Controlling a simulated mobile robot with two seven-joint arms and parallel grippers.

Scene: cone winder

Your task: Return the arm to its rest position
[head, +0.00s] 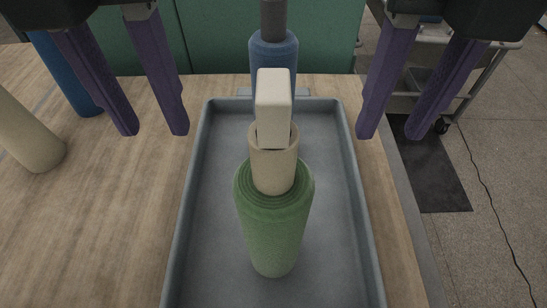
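A green yarn cone (274,225) stands in a grey tray (214,240) in the middle of the head view. A beige tube (273,172) rises from its top. A cream block-like bar (273,105) shows over the tube's top; I cannot tell whether it touches it. My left gripper (153,134) is at the upper left, with its purple fingers apart and nothing between them. My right gripper (390,138) is at the upper right, also open and empty. Both are clear of the green cone, one on each side.
Behind the bar stands a blue cone (273,55) with a dark tube on top, partly hidden. At the left are a beige cylinder (28,138) and a blue one (68,78), partly cut off or covered. A metal cart (418,57) stands beyond the wooden table (110,220).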

